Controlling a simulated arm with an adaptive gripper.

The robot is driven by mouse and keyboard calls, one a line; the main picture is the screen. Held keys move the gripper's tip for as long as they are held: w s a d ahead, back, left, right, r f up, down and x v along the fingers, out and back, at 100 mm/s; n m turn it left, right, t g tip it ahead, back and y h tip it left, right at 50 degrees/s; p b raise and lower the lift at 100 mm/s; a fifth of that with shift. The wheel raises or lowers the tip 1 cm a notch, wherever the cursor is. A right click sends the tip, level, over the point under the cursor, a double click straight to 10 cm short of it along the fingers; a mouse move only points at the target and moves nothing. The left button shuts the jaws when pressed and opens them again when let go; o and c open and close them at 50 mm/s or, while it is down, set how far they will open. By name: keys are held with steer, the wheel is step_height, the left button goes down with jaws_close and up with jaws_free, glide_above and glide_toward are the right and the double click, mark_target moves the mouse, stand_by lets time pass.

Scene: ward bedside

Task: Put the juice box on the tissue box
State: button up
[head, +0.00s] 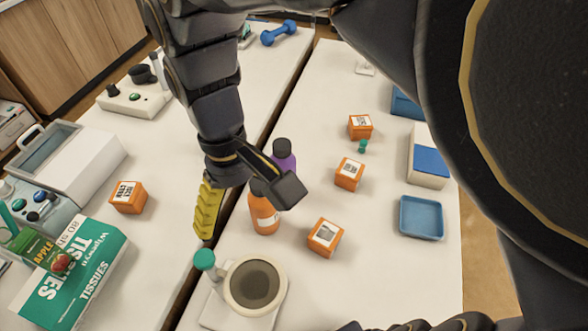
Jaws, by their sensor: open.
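The juice box (38,250) is green with an apple picture and the word APPLE, at the left edge of the head view. It overlaps the left part of the green and white tissue box (89,272) and appears to rest on its top. My gripper (248,212) is open and empty, one black finger and one yellow-padded finger spread apart. It is well to the right of both boxes, over the gap between the two tables, apart from the juice box.
An orange bottle (264,213) and a purple bottle (284,157) stand close by my gripper. A mug (283,285) stands in front. Small orange boxes (324,236) and a blue tray (421,217) are on the right table. Another orange box (128,197) lies between my gripper and the tissue box.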

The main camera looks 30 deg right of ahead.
steer(key=s+d+f+m, duration=0.1)
steer(key=s+d+f, duration=0.1)
steer(key=s, duration=0.7)
steer(key=shift+s+d+m, duration=0.3)
steer(key=shift+d, duration=0.35)
